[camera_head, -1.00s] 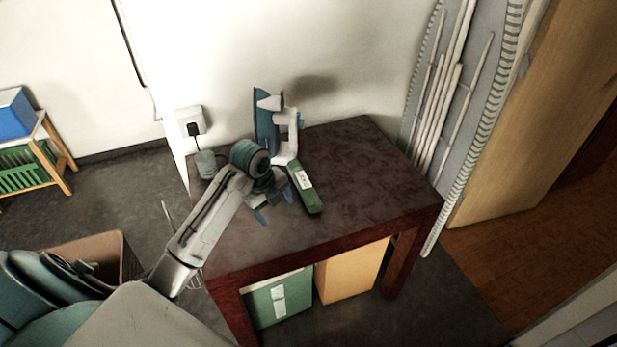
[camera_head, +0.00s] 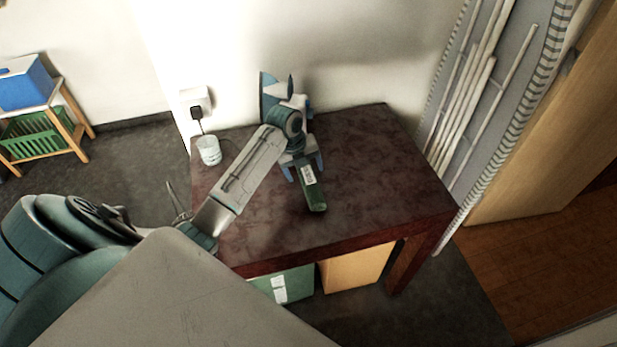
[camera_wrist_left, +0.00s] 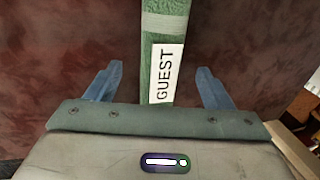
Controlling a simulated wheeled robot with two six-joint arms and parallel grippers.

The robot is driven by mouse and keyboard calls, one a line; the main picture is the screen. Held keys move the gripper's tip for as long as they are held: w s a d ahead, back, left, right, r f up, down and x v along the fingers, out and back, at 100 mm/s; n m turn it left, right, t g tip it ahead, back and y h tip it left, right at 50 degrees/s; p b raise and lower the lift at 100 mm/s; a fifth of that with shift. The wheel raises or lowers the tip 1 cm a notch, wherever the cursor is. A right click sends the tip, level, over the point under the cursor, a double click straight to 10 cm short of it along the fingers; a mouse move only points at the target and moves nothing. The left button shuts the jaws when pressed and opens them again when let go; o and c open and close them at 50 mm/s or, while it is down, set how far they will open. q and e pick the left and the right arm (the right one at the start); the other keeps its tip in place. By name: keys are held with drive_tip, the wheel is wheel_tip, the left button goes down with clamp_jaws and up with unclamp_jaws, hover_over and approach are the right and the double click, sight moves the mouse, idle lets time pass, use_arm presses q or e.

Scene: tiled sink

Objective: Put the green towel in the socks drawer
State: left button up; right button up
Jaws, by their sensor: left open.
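The green towel (camera_head: 314,196) lies rolled on the dark red table, a white label on it. In the left wrist view the towel (camera_wrist_left: 163,28) runs up from between my fingers and its label reads GUEST. My left gripper (camera_head: 304,168) is open, at the towel's far end, one finger on each side. The left wrist view shows both fingers (camera_wrist_left: 160,72) apart, with bare table between each and the towel. Under the table is a green box front (camera_head: 292,285) with a white label too small to read. An orange-tan one (camera_head: 355,270) is beside it. My right gripper is out of view.
A blue and white object (camera_head: 270,92) stands at the table's back, close behind my gripper. A pale cup (camera_head: 208,151) stands at the back left. The table top (camera_head: 375,170) is clear to the right. A leaning drying rack (camera_head: 490,100) is beyond the right edge.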

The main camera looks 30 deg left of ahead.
use_arm(q)
drive_tip(key=shift+x, duration=1.05)
drive_tip(key=shift+d+f, duration=0.1)
drive_tip(key=shift+f, duration=0.35)
drive_tip(key=c, duration=1.2)
drive_tip(key=shift+r, duration=0.1)
drive_tip(key=shift+r, duration=0.45)
wheel_tip(320, 180, up, 2)
drive_tip(key=shift+w+r+b, duration=0.1)
drive_tip(key=shift+r+b, duration=0.05)
drive_tip(key=shift+b, duration=0.35)
drive_tip(key=s+d, duration=0.3)
drive_tip(key=s, duration=0.1)
drive_tip(key=s+d+r+b, duration=0.1)
drive_tip(key=s+d, duration=0.2)
drive_tip(key=s, duration=0.1)
drive_tip(key=s+d+b, duration=0.1)
drive_tip(key=s+d, duration=0.2)
drive_tip(key=s, duration=0.1)
drive_tip(key=shift+d+r, duration=0.3)
drive_tip(key=shift+d, duration=0.05)
drive_tip(key=shift+s+d+r, duration=0.1)
drive_tip(key=shift+s+d, duration=0.1)
drive_tip(key=shift+s, duration=0.1)
